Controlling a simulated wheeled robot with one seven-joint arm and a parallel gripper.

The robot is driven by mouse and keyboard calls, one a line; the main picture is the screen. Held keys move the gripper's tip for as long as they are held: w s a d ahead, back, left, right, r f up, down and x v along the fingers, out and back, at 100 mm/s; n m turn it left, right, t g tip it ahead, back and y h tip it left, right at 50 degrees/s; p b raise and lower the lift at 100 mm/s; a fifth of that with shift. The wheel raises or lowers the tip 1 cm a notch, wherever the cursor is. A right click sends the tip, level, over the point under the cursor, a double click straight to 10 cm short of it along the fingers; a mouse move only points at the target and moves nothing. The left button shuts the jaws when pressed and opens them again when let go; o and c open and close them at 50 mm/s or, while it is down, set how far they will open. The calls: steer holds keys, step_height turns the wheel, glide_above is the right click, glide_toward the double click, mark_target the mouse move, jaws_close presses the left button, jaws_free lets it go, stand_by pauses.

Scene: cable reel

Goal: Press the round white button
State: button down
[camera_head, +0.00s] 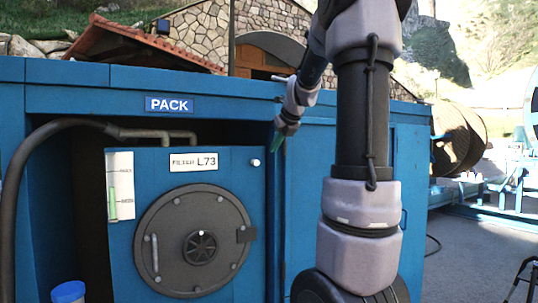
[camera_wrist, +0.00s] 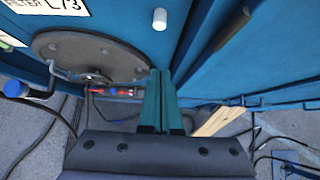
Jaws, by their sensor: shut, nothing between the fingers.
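The round white button (camera_head: 255,162) is a small white knob on the upper right of the blue filter cabinet's front (camera_head: 140,200), to the right of the "L73" label (camera_head: 193,162). In the wrist view the button (camera_wrist: 159,19) stands out near the top middle, above the fingertips. My gripper (camera_head: 277,146) is right of the button and slightly higher in the head view, its green fingers pointing down. In the wrist view my gripper (camera_wrist: 160,73) has its two green fingers together, with nothing between them. A visible gap separates the fingertips from the button.
A round dark hatch (camera_head: 193,240) with a handle sits below the button. A thick black hose (camera_head: 40,150) runs at the left, above a blue-capped container (camera_head: 68,291). The blue housing wall (camera_head: 310,190) rises to the right of the cabinet. Cables lie on the floor.

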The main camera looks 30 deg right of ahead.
mark_target(258, 163)
steer(key=x, duration=0.4)
steer(key=w+r+x, duration=0.1)
steer(key=x, duration=0.3)
steer(key=w+r+x, duration=0.1)
steer(key=x, duration=0.3)
steer(key=shift+w+r, duration=0.1)
steer(key=shift+w, duration=0.95)
